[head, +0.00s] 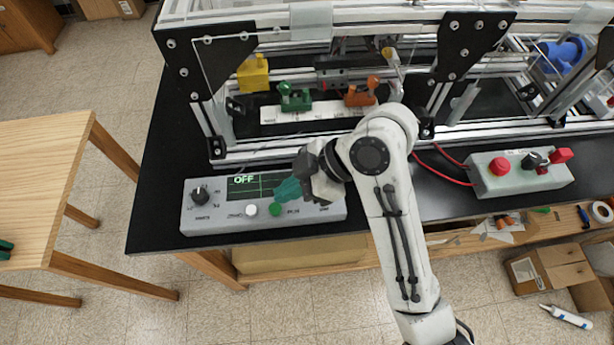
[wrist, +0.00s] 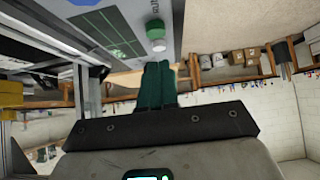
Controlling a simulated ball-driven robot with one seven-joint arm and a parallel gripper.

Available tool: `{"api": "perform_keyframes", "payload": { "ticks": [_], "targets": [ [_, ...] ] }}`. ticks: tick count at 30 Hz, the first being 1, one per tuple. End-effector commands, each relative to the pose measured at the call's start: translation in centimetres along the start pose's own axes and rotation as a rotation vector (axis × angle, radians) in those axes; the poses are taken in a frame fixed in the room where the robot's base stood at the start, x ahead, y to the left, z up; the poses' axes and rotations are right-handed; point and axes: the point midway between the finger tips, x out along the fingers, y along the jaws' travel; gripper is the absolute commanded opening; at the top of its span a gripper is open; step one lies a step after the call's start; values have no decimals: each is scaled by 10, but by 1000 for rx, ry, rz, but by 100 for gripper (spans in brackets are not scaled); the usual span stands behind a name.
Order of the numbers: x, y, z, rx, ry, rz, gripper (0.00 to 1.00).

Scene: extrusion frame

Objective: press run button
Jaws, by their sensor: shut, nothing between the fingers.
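The grey control box (head: 203,222) sits along the front edge of the black table. Its screen reads OFF, and a white button (head: 251,210) and a green button (head: 275,209) are on its panel. The small labels are too blurred to read surely. My gripper (head: 281,191) is shut and empty, its teal fingers slanting toward the green button. In the wrist view, the green button (wrist: 155,29) is just beyond the shut fingertips (wrist: 158,66), with a pale round part beside it. I cannot tell whether the fingertips touch anything.
A black knob (head: 200,194) is at the box's left end. The extrusion frame (head: 270,155) with clear panels stands behind. A second grey box (head: 495,183) with red buttons is to the right. A wooden table (head: 45,190) stands left across a floor gap.

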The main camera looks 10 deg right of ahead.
Motion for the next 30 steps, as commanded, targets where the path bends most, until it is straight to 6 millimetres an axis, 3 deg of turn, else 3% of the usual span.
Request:
{"api": "perform_keyframes", "payload": {
  "ticks": [9,21,30],
  "targets": [
    [25,0,26,2,0,0,0],
    [28,0,29,0,0,0,0],
    [42,0,42,2,-1,-2,0]
  ]
}}
